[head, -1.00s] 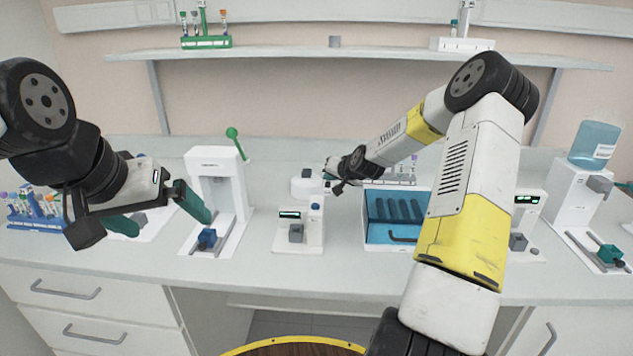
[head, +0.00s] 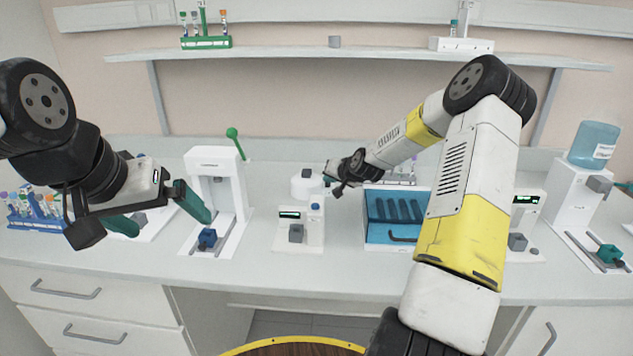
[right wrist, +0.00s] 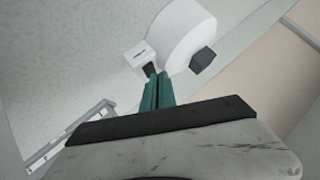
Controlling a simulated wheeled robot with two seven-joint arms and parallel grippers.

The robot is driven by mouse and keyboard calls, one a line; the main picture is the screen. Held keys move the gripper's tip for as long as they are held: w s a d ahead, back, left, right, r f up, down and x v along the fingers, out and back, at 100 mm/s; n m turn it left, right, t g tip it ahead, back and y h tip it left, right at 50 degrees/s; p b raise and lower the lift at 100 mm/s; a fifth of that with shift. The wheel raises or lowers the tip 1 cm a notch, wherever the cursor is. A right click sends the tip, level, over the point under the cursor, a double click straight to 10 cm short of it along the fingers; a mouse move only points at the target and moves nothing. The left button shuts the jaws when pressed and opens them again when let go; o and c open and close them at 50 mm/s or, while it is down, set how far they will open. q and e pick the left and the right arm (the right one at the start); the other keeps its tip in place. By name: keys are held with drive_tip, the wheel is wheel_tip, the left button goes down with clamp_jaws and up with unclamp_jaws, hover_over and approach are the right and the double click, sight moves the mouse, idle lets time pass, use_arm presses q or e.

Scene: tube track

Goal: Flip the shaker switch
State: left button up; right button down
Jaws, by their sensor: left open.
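The shaker (head: 303,188) is a small round white device with a dark block on top, standing on the bench. In the right wrist view, the shaker's round white body (right wrist: 178,35) has a small white box on its side with a dark switch (right wrist: 149,69). My right gripper (head: 331,180) is at the shaker's right side. Its teal fingers (right wrist: 157,84) are together with nothing between them, and their tips are at or very near the switch; contact cannot be told. My left gripper (head: 166,222) is open and empty above the bench at the left.
A white press (head: 218,180) with a green-knobbed lever stands left of the shaker. A white device (head: 299,230) with a display is in front. A blue box (head: 381,234) is right of it, below my right arm. A tube rack (head: 38,211) stands far left.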

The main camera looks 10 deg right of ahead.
drive_tip(key=shift+s+f, duration=0.25)
drive_tip(key=shift+f, duration=0.55)
idle(0.4)
drive_tip(key=shift+a+r, duration=0.25)
drive_tip(key=shift+r, duration=0.25)
drive_tip(key=shift+s+r, duration=0.15)
drive_tip(key=shift+r, duration=1.2)
drive_tip(key=shift+s+r, duration=0.15)
drive_tip(key=shift+r, duration=1.15)
